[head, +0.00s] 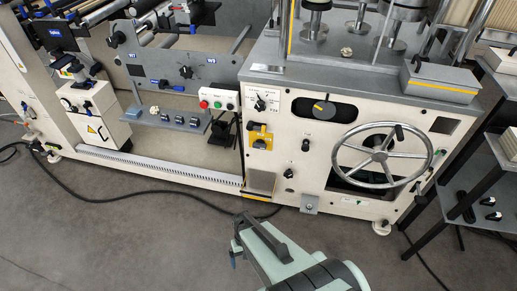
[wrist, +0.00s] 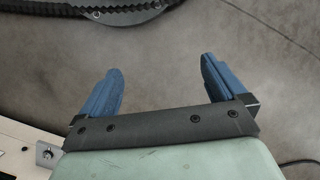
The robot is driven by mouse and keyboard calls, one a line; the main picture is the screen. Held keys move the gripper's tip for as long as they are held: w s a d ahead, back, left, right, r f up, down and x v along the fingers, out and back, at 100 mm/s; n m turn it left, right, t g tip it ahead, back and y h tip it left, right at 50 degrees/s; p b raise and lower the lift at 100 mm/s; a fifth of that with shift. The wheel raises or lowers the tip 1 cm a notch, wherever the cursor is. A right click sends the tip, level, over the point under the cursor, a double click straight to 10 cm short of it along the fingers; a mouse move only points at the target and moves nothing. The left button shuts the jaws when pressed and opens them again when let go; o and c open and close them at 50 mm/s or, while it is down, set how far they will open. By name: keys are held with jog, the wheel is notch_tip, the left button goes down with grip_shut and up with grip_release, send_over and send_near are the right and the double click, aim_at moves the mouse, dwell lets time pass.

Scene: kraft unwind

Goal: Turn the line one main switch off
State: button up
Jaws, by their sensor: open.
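On the cream machine front in the head view, a yellow plate with a dark rotary handle (head: 261,139) looks like the main switch. Its label is too small to read, so I cannot tell which line it serves or how it is set. My gripper (wrist: 160,66) is open and empty in the wrist view, its two blue fingers apart over bare floor. In the head view my pale green hand is low in front of the machine, below the yellow plate and well apart from it. The fingers are mostly hidden there.
A large handwheel (head: 381,156) juts out right of the plate. A button box (head: 218,99) and a selector knob (head: 260,103) are above it. A bracket (head: 310,203) sticks out low. A black cable (head: 150,198) crosses the floor. The floor in front is otherwise clear.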

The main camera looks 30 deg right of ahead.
jog(key=w+d+m+t, duration=0.3)
jog(key=w+t, duration=0.6)
jog(key=w, duration=1.2)
jog(key=m+t+h, duration=0.4)
jog(key=t+h, duration=0.4)
jog(key=h, duration=0.7)
send_near(259, 147)
jog(key=shift+n, duration=0.3)
jog(key=x, duration=0.9)
jog(key=shift+w+d, duration=0.1)
jog(key=shift+w, duration=0.1)
jog(key=shift+c, duration=0.5)
jog(key=c, duration=1)
jog(key=shift+o, duration=0.2)
